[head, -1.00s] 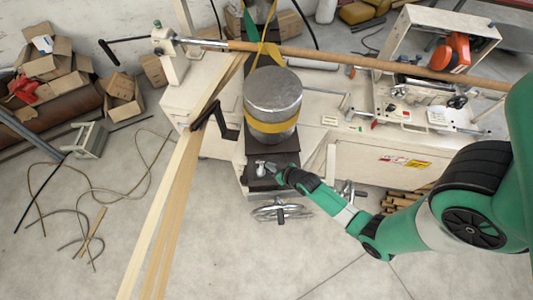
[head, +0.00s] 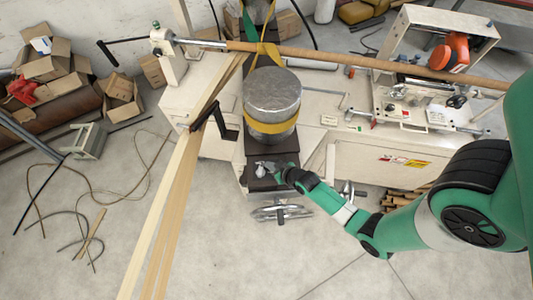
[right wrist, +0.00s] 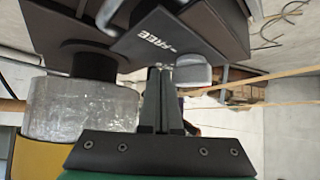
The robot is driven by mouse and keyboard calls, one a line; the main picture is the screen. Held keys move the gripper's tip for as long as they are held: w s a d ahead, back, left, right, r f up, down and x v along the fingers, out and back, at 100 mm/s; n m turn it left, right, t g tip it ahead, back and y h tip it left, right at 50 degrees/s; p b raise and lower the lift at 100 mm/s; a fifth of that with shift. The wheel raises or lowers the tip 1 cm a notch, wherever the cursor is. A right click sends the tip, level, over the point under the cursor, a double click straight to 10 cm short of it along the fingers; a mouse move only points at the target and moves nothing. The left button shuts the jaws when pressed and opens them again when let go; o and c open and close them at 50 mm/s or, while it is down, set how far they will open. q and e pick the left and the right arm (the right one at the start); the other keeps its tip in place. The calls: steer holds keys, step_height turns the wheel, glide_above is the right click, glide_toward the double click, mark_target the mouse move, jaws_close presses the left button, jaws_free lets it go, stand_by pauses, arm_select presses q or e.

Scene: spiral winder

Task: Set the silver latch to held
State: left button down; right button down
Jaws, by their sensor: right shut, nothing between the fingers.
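The silver latch (head: 260,168) sits on the dark plate in front of the wrapped metal cylinder. In the right wrist view, a rounded grey metal part (right wrist: 193,73), which looks like the latch, is just right of the fingertips. The plate (right wrist: 205,38) bears the white word "FREE", seen tilted, close to the fingertips. My right gripper (head: 275,167) is at the latch; in the wrist view its fingers (right wrist: 160,75) are together with nothing between them. I cannot tell whether the fingers touch the latch. My left gripper is not in view.
The metal cylinder (head: 271,95) with a yellow band stands right behind the plate. The floor at front is clear.

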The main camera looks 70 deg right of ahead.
stand_by(0.8)
steer(key=shift+w+a+r, duration=0.1)
steer(key=shift+w+a, duration=0.25)
steer(key=shift+a, duration=0.05)
stand_by(0.3)
